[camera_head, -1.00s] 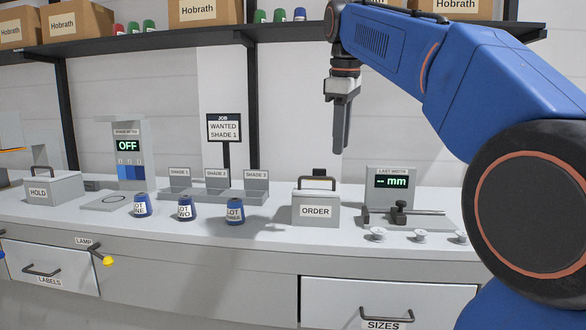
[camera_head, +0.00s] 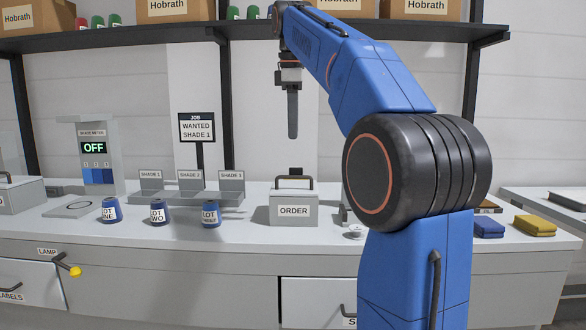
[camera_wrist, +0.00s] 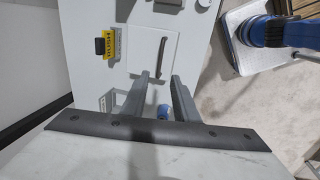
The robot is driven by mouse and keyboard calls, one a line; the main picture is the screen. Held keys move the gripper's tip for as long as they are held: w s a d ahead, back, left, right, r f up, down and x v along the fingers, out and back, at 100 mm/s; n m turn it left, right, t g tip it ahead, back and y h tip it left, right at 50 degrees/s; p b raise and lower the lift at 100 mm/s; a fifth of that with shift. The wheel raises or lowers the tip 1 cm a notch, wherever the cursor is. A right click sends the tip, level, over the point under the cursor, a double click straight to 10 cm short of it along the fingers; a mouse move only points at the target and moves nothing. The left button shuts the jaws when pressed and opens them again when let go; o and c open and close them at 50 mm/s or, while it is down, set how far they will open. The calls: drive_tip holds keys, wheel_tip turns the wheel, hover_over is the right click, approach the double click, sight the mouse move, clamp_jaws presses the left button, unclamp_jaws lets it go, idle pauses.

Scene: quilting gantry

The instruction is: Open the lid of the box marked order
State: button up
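The grey box marked ORDER (camera_head: 293,211) stands on the white counter in the head view. Its lid looks shut, with a dark bar handle (camera_head: 294,179) on top. My gripper (camera_head: 292,134) hangs pointing down above the box in that view, with a gap between fingertips and handle. Its depth relative to the box is hard to judge. The wrist view shows the two fingers apart (camera_wrist: 160,78) with nothing held. I cannot clearly make out the ORDER box in the wrist view.
Lot spools (camera_head: 157,213) and a shade rack (camera_head: 190,196) stand left of the box. The job sign (camera_head: 197,128) rises behind. A dark shelf (camera_head: 130,41) with cartons runs overhead. My arm covers the counter to the right; folded cloths (camera_head: 534,226) lie beyond it.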

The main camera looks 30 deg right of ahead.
hover_over(294, 190)
wheel_tip(294, 190, down, 12)
drive_tip(key=shift+f, duration=0.1)
idle(0.4)
clamp_jaws()
idle(1.3)
